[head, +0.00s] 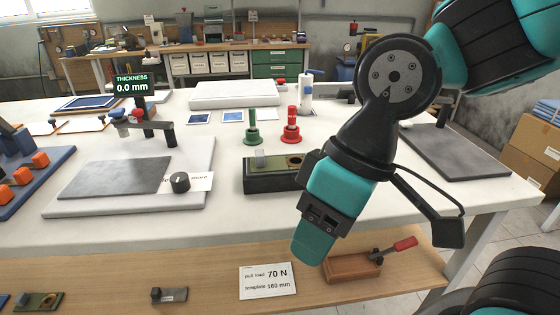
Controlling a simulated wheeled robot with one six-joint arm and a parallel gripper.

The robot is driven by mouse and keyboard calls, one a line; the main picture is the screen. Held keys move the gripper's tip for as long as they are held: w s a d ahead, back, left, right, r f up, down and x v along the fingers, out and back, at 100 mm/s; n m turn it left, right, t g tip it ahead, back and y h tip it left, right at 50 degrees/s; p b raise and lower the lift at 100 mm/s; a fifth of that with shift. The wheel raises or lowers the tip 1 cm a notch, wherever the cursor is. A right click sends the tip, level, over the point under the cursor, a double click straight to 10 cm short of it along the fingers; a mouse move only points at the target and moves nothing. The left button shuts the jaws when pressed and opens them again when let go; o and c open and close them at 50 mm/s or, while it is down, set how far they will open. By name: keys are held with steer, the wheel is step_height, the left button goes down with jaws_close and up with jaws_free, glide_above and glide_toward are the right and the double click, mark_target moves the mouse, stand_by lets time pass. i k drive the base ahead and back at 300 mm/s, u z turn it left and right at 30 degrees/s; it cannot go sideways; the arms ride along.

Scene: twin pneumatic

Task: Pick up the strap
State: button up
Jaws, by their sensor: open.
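I cannot make out a strap for certain in the head view. My gripper (310,250) is the teal and black end of my arm, pointing down in front of the near edge of the white table. It is open, and I see nothing held in it. The arm and gripper cover part of the white table and of the wooden shelf below. An olive-and-black block (272,177) with a clear piece on top stands just left of the gripper, partly behind it.
A green stamp-like piece (252,128) and a red one (291,126) stand behind the block. A thickness gauge (145,125) stands left. The lower shelf (215,285) holds a load card (267,281), a small grey clamp (169,295) and a red-handled wooden block (352,268). A dark mat (455,152) lies right.

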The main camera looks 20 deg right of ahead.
mark_target(260, 163)
steer(key=k, duration=0.5)
steer(key=u, duration=1.8)
steer(key=i, duration=0.85)
steer(key=z, duration=1.75)
